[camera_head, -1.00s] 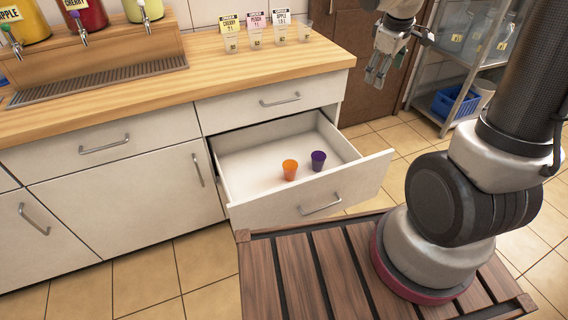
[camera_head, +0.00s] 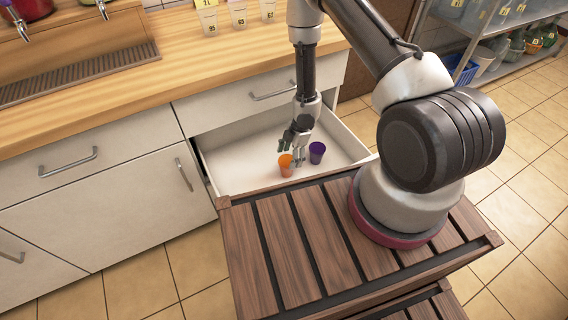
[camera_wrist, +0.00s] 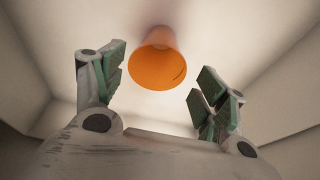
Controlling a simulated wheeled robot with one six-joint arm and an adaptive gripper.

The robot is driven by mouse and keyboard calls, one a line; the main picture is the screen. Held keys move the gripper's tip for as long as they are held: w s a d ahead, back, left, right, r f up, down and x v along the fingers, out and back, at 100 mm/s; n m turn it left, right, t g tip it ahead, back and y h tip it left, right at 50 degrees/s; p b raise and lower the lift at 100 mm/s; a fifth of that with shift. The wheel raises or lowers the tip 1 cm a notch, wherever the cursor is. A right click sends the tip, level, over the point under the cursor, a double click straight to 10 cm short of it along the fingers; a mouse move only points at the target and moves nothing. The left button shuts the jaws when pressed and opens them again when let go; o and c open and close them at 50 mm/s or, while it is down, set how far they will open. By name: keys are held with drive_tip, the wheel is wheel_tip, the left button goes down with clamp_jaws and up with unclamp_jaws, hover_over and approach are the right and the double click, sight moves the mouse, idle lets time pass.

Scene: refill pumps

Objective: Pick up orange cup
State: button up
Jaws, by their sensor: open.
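The orange cup (camera_head: 286,166) stands in the open drawer (camera_head: 232,177), with the purple cup (camera_head: 317,152) to its right. My gripper (camera_head: 293,158) hangs down into the drawer, close to the orange cup and overlapping its upper right in the head view. In the wrist view the orange cup (camera_wrist: 154,60) shows ahead, between and beyond the two open fingers of my gripper (camera_wrist: 156,92). The fingers do not appear to hold it. The purple cup is out of the wrist view.
The drawer walls surround the cups, and the wooden counter (camera_head: 150,100) lies above and behind. Clear cups with labels (camera_head: 239,14) stand on the counter. A slatted wooden platform (camera_head: 330,230) is in front of the drawer. A shelf with a blue basket (camera_head: 460,68) stands at right.

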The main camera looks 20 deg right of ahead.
sight(282, 174)
drive_tip(key=x, duration=0.7)
drive_tip(key=shift+w+a+f, duration=0.1)
drive_tip(key=shift+w+a, duration=0.05)
drive_tip(key=shift+a, duration=0.05)
drive_tip(key=c, duration=0.5)
drive_tip(key=shift+c, duration=0.2)
